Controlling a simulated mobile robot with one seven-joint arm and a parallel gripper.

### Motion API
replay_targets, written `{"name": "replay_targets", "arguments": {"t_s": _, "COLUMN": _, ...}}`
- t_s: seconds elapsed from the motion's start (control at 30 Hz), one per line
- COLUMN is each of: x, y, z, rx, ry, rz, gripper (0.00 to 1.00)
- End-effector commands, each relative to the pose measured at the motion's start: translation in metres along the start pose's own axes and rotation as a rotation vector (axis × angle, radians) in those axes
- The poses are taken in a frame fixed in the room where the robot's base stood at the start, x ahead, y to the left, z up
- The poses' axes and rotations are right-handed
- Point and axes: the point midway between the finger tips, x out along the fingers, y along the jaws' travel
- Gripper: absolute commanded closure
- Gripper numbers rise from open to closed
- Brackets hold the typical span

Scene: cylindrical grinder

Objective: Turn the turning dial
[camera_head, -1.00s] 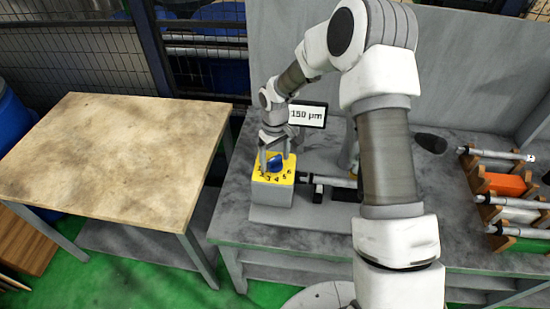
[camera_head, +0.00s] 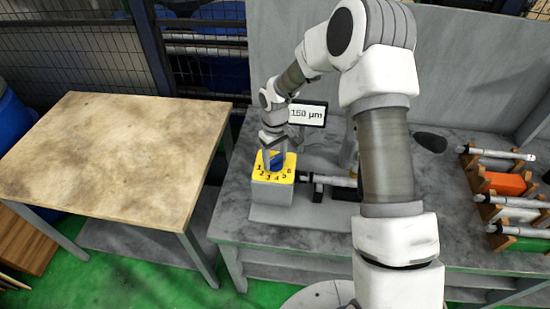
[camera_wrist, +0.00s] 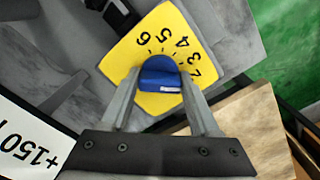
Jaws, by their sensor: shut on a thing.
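The turning dial is a blue knob (camera_wrist: 160,74) on a yellow plate (camera_wrist: 135,50) marked with numbers up to 6. In the head view the blue knob (camera_head: 277,160) sits on the yellow top of a grey box (camera_head: 271,192), partly hidden by my gripper. My gripper (camera_wrist: 158,82) is shut on the blue knob, with one finger on each side of it in the wrist view. In the head view my gripper (camera_head: 273,155) comes down onto the knob from above.
A display (camera_head: 307,114) reading 150 µm stands behind the dial box. A grey cylindrical tool (camera_head: 335,181) lies just right of the box. Racks with more tools (camera_head: 510,200) stand at the right. A bare wooden table (camera_head: 110,160) stands at the left.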

Motion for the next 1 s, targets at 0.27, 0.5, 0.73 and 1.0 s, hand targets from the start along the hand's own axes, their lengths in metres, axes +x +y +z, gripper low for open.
{"name": "replay_targets", "arguments": {"t_s": 0.27, "x": 0.0006, "y": 0.0003, "z": -0.0001, "rx": -0.124, "ry": 0.0, "rz": 0.001, "gripper": 0.93}}
{"name": "replay_targets", "arguments": {"t_s": 0.5, "x": 0.0004, "y": 0.0005, "z": 0.0001, "rx": -0.29, "ry": 0.0, "rz": 0.0, "gripper": 0.93}}
{"name": "replay_targets", "arguments": {"t_s": 0.73, "x": 0.0, "y": 0.0004, "z": -0.0002, "rx": -0.423, "ry": 0.0, "rz": 0.0, "gripper": 0.93}}
{"name": "replay_targets", "arguments": {"t_s": 1.0, "x": -0.0004, "y": 0.0003, "z": -0.0003, "rx": -0.5, "ry": 0.001, "rz": 0.0, "gripper": 0.93}}
